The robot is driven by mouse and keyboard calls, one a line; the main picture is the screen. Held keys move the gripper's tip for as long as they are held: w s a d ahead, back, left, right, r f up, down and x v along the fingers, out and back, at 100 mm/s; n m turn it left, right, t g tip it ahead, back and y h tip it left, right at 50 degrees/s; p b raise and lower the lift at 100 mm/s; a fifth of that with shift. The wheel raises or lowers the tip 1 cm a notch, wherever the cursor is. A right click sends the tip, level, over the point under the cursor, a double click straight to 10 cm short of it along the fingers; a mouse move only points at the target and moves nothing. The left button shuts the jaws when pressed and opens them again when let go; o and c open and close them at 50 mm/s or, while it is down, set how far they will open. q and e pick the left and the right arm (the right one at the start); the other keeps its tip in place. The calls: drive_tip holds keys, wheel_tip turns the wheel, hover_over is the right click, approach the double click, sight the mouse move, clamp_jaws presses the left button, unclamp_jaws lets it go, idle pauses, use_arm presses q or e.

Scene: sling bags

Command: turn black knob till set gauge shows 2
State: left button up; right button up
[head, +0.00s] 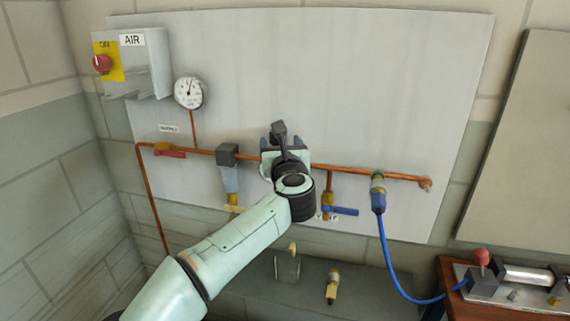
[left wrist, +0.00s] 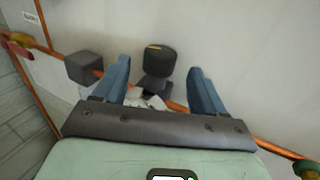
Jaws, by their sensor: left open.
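The black knob (left wrist: 160,60) is a dark round cap with a small yellow mark on its top. It stands between and beyond the two blue fingers of my left gripper (left wrist: 158,72), which is open with a gap on both sides of it. In the head view the knob (head: 279,128) shows just above my left gripper (head: 284,148) at the copper pipe. A white part below the knob is partly hidden by the gripper, and I cannot tell whether it is the set gauge. A round white dial gauge (head: 188,92) hangs at the upper left; its reading is too small to tell.
A copper pipe (head: 350,169) runs across the grey panel (head: 400,80). A dark square-topped filter (head: 228,155) sits left of my gripper. A blue-handled valve (head: 342,210) and a blue hose (head: 386,245) are to the right. A red knob (head: 103,63) is at upper left.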

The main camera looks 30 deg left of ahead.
use_arm(q)
drive_tip(key=b+v, duration=0.1)
drive_tip(key=v, duration=0.8)
drive_tip(key=shift+s+b, duration=0.2)
drive_tip(key=shift+b, duration=0.2)
drive_tip(key=shift+d, duration=0.1)
